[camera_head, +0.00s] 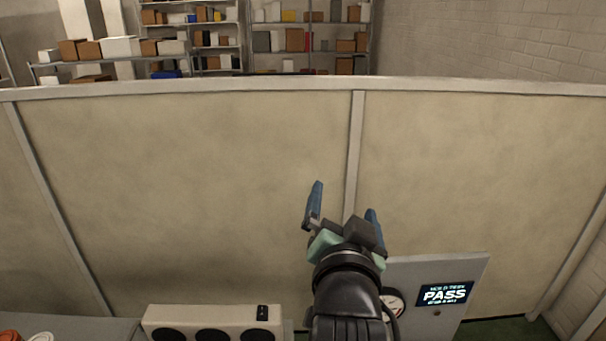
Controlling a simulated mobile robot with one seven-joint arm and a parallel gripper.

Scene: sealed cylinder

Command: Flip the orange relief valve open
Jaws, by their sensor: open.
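My gripper (344,200) is open and empty, its two blue fingers pointing up and away in front of the beige partition. No orange relief valve can be made out in this view. A grey panel (463,270) stands right of my arm, with a lit screen (445,294) reading "PASS". A round white gauge (393,301) sits on the panel, partly covered by my arm. Whatever lies behind or below my arm is hidden.
A beige box (212,314) with dark round openings stands at the bottom left. Orange (9,336) and white (39,337) round things are cut off at the bottom-left corner. The partition (180,180) spans the view, with shelves (305,45) behind it.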

